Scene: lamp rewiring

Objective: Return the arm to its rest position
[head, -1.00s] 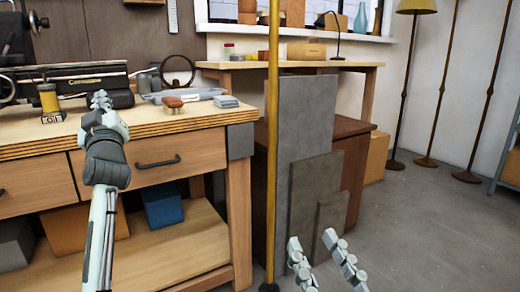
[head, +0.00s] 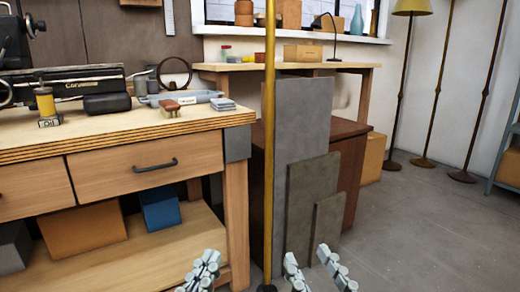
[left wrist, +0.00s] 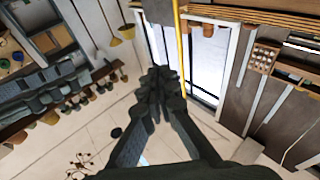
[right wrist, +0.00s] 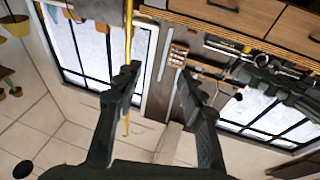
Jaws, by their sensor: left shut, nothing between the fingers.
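My left gripper (head: 205,268) shows at the bottom of the head view, in front of the workbench and left of the brass pole (head: 270,150). In the left wrist view its fingers (left wrist: 163,85) meet with nothing between them. My right gripper (head: 318,272) is at the bottom centre of the head view, right of the pole and in front of the grey slabs. Its two fingers stand apart and empty, and the right wrist view shows the same gap (right wrist: 160,82). Both arms are mostly out of the head view.
Grey slabs (head: 303,120) lean against a brown cabinet (head: 353,170). Floor lamps (head: 480,100) stand at the back right. The floor (head: 430,230) on the right is clear.

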